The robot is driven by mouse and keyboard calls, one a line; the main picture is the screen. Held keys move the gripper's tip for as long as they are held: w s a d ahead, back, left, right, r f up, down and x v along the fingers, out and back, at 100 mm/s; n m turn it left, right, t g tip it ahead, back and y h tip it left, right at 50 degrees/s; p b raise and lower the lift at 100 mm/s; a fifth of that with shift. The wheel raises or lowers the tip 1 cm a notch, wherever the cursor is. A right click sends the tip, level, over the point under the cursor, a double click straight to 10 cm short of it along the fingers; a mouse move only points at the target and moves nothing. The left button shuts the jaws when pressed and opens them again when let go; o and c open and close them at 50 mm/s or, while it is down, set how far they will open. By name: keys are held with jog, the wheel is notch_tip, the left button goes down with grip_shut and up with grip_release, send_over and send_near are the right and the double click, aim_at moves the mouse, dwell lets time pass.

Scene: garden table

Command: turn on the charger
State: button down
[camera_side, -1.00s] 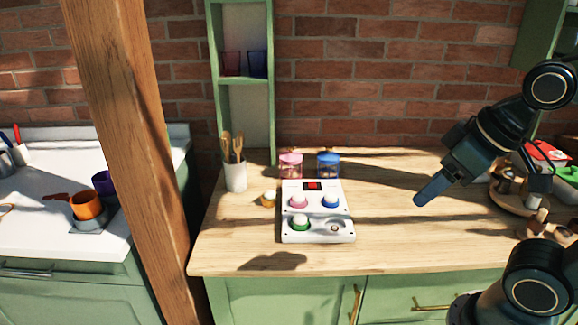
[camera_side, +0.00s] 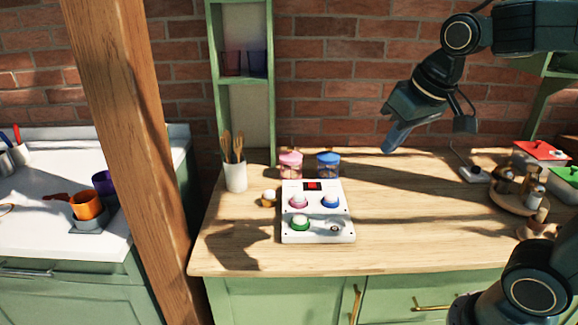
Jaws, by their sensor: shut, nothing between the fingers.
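A white box with a small red display (camera_side: 312,186) stands on the wooden worktop; it looks like the charger, though I see no label I can read. On it sit a pink-based white-topped piece (camera_side: 298,202), a blue one (camera_side: 331,201) and a green one (camera_side: 300,223). A round spot at its lower right holds no such piece. A similar yellowish piece (camera_side: 269,198) stands just left of the box. My gripper (camera_side: 389,147) is shut and empty, pointing down-left, in the air above and to the right of the box.
Pink (camera_side: 291,165) and blue (camera_side: 328,165) lidded jars stand behind the box, with a utensil cup (camera_side: 236,176) at left. A small grey-white base with a thin lever (camera_side: 474,174), a round tray of bottles (camera_side: 508,199) and red-topped box (camera_side: 541,151) are at right.

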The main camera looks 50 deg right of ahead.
jog(key=w+d+f+m+g, duration=0.1)
jog(key=w+d+m, duration=0.15)
jog(key=w, duration=0.45)
jog(key=w+d+f+m, duration=0.1)
jog(key=w+d, duration=0.2)
jog(key=w, duration=0.5)
jog(key=w+d+f+m+g, duration=0.1)
jog(key=w+d+f, duration=0.2)
jog(key=w+f, duration=0.2)
jog(key=w+d+f+m+g+h, duration=0.1)
jog(key=w+d+f+m, duration=0.1)
jog(key=w+f, duration=0.3)
jog(key=shift+w+d, duration=0.4)
jog(key=shift+w, duration=0.3)
jog(key=shift+f, duration=0.15)
send_over(313, 186)
jog(key=f, duration=1.1)
jog(key=shift+s+a+f, duration=0.15)
jog(key=shift+s+f, duration=0.05)
jog(key=shift+f, duration=0.15)
jog(key=shift+a+f, duration=0.1)
jog(key=shift+f, duration=0.85)
